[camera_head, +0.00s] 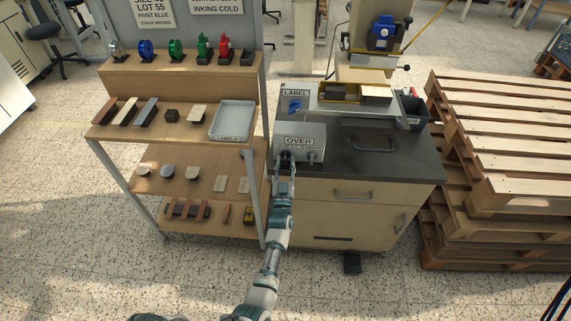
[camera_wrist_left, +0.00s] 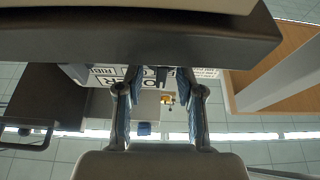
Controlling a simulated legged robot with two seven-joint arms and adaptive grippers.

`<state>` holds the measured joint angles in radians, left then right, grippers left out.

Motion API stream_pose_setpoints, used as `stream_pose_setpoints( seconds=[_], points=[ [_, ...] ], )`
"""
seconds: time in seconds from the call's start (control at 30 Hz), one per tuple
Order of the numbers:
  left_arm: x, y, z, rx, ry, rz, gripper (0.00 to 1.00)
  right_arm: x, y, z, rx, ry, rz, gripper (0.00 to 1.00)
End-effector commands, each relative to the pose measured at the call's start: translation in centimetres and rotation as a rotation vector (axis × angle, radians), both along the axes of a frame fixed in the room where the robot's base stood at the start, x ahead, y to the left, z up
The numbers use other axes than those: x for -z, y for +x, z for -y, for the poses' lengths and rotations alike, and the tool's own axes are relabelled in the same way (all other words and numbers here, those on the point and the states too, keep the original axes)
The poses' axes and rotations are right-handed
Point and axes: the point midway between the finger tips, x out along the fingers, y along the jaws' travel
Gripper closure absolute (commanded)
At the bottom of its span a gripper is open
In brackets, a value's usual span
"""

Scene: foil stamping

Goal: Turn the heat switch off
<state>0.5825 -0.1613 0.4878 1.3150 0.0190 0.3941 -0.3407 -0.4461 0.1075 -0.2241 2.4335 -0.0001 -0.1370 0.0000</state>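A grey control box (camera_head: 299,139) with a label reading "OVER" stands at the front left of the dark-topped cabinet. Small switches or knobs (camera_head: 312,157) sit low on its front; which one is the heat switch I cannot tell. My left gripper (camera_head: 286,164) is at the lower left of that front, hiding part of it. In the left wrist view, the gripper (camera_wrist_left: 160,82) has its two fingers apart, with the lettered box (camera_wrist_left: 105,76) showing upside down beyond them. Contact with a switch cannot be made out. My right gripper is not in view.
A shelf rack (camera_head: 180,140) with tools, blanks and a grey tray (camera_head: 232,121) stands close on the left. The stamping press (camera_head: 381,35) is behind the box. Stacked pallets (camera_head: 500,150) stand right. The cabinet top (camera_head: 385,165) is clear at front right.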

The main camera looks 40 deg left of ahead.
Motion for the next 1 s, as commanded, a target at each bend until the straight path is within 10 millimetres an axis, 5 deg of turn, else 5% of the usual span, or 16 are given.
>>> stream_pose_setpoints(
  seconds=[0.33,0.73,1.0],
  points=[
    [0.5,-0.8,0.4,-0.001,0.001,-0.002,0.62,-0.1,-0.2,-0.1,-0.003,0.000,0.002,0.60],
    [3.8,-7.3,4.5,-0.001,0.000,-0.004,0.62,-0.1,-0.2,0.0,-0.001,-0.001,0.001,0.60],
    [4.7,-9.3,5.8,-0.001,0.002,-0.001,0.62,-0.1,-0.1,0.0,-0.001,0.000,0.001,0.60]
  ],
)
